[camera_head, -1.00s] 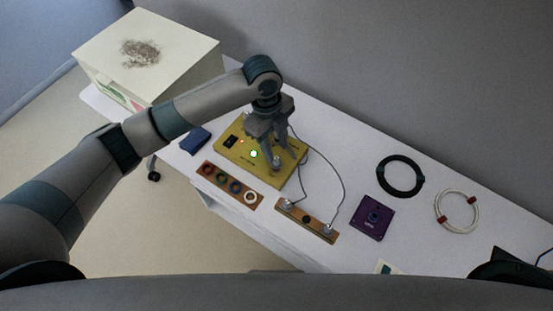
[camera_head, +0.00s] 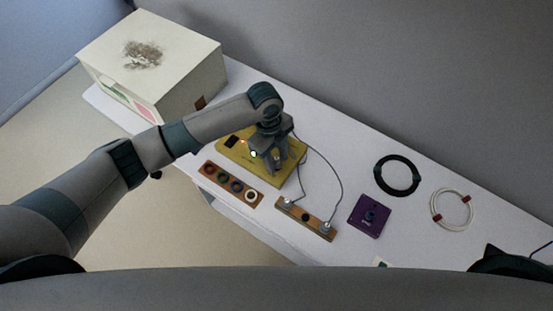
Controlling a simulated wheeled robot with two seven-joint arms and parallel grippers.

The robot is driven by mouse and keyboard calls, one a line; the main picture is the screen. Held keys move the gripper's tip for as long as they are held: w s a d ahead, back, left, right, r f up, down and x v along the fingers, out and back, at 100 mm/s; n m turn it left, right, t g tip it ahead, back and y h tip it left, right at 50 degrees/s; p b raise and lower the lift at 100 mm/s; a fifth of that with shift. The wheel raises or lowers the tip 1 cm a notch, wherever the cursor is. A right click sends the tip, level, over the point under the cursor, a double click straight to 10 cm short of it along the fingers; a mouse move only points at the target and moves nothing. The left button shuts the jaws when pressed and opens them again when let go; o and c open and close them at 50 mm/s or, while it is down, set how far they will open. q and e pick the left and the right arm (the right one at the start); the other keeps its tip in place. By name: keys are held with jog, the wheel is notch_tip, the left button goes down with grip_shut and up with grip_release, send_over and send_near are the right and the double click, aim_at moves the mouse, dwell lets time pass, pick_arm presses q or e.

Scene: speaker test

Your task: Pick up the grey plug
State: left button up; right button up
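A wooden strip (camera_head: 306,218) lies on the table, with a grey plug (camera_head: 288,203) at its left end and another grey plug (camera_head: 325,228) at its right end. Thin dark leads run from the strip up toward the yellow box (camera_head: 236,152). My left gripper (camera_head: 275,166) points down over the right half of the yellow box and hides part of it. Its fingers are small and dark, and I cannot tell whether they are apart or hold anything. My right gripper is not in view.
A wooden strip with coloured rings (camera_head: 229,185) lies in front of the yellow box. To the right are a purple plate (camera_head: 368,216), a black cable ring (camera_head: 397,174) and a white cable coil (camera_head: 451,208). A large white box (camera_head: 150,62) stands at the back left.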

aim_at(280, 165)
pick_arm(q)
jog(key=shift+f, duration=0.15)
jog(key=shift+c, duration=0.6)
grip_shut()
jog(key=shift+r+b, duration=0.4)
jog(key=shift+r, duration=0.2)
jog(key=r, duration=0.1)
jog(key=r+b, duration=0.1)
jog(key=d+r, duration=0.1)
jog(key=shift+s+r+b, duration=0.15)
jog(key=shift+s+b, duration=0.1)
jog(key=shift+b, duration=0.1)
jog(key=s+d+r+b, duration=0.3)
jog(key=s+d+r, duration=0.2)
jog(key=d, duration=0.4)
jog(key=shift+d+r, duration=0.15)
jog(key=shift+r, duration=0.65)
